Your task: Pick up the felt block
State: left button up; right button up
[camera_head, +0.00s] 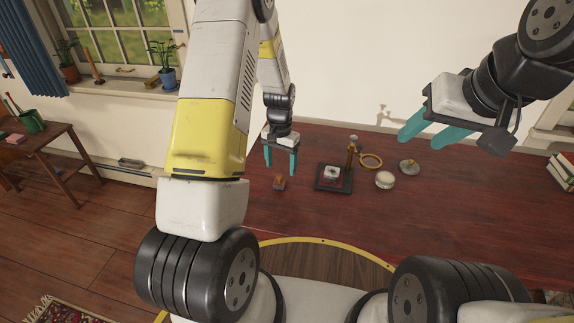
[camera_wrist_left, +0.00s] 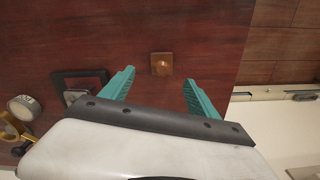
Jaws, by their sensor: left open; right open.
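A small brown block (camera_head: 279,182) with a rounded lighter part on top, which I take to be the felt block, lies on the dark red table (camera_head: 470,210). In the left wrist view, the block (camera_wrist_left: 161,58) sits just beyond the fingertips, between their lines, near the table's edge. My left gripper (camera_head: 281,162) is open and empty, pointing down above the block, apart from it. My right gripper (camera_head: 420,141) is open and empty, raised over the right side of the table.
A black square tray (camera_head: 320,187) with a pale item stands right of the block. Beyond it are a brown bottle-like object (camera_head: 352,152), a yellow ring (camera_head: 371,162), a round pale tin (camera_head: 385,180) and a small lidded dish (camera_head: 409,167). The table's front is clear.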

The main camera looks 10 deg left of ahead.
aim_at(280, 175)
pick_arm(q)
jog(key=f, duration=0.5)
jog(key=shift+s+a+f, duration=0.15)
jog(key=shift+s+f, duration=0.1)
jog(key=shift+s, duration=0.1)
jog(key=c, duration=1.5)
